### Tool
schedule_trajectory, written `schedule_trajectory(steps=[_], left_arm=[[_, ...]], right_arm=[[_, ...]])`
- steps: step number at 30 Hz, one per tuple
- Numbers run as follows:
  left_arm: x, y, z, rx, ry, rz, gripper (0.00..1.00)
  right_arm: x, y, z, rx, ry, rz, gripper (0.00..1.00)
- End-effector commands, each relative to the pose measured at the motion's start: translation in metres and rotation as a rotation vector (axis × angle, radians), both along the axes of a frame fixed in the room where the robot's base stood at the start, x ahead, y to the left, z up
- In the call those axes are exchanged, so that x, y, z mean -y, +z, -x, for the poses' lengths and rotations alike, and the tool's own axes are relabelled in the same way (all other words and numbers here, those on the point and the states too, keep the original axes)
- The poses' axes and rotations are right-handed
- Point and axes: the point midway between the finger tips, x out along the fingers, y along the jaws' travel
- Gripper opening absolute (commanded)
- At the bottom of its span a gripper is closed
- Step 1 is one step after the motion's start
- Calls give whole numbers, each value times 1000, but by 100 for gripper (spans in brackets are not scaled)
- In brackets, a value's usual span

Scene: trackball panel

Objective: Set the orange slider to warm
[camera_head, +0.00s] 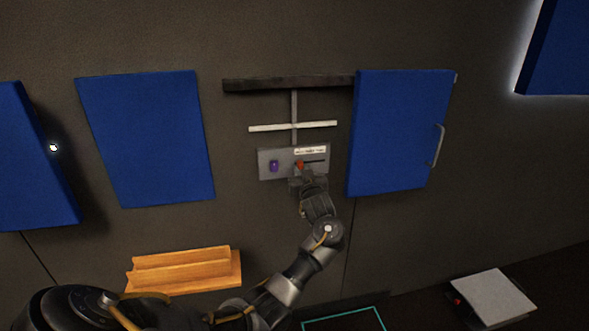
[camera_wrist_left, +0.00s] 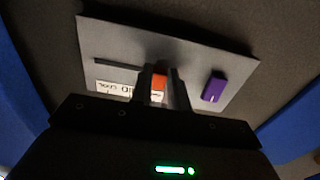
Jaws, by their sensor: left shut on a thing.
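The orange slider (camera_head: 299,164) sits on a grey panel (camera_head: 265,153) fixed to the wall, at the left end of a dark slot (camera_head: 315,161) that runs to the right. A white label (camera_head: 310,150) is above the slot; its text is too small to read. My left gripper (camera_head: 300,172) is at the panel, shut on the orange slider. In the left wrist view the slider (camera_wrist_left: 159,82) shows between the two fingers, and the slot (camera_wrist_left: 118,64) runs to the left there. My right gripper is not in view.
A purple knob (camera_head: 274,166) is on the panel left of the slider. A blue door (camera_head: 400,130) with a handle (camera_head: 438,146) stands close right of the panel. A white bar (camera_head: 292,127) is above. An orange ledge (camera_head: 184,270) is at lower left.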

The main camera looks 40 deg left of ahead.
Motion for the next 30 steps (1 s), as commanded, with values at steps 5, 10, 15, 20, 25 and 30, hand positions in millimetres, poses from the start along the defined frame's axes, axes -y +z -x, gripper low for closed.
schedule_trajectory(steps=[5, 10, 15, 20, 25, 30], left_arm=[[-4, -3, 2, -1, 12, 4, 0], [-4, -3, 2, -1, 12, 4, 33], [-3, -2, 1, 0, 9, 4, 40], [-2, -2, 1, 0, 8, 3, 40], [10, -2, 12, 3, 7, 5, 40], [37, -3, 33, 1, 7, 8, 40]], right_arm=[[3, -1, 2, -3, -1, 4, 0], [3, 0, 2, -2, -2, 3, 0], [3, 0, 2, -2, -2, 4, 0], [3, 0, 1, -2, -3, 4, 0], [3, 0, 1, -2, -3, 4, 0], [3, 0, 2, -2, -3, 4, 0]])
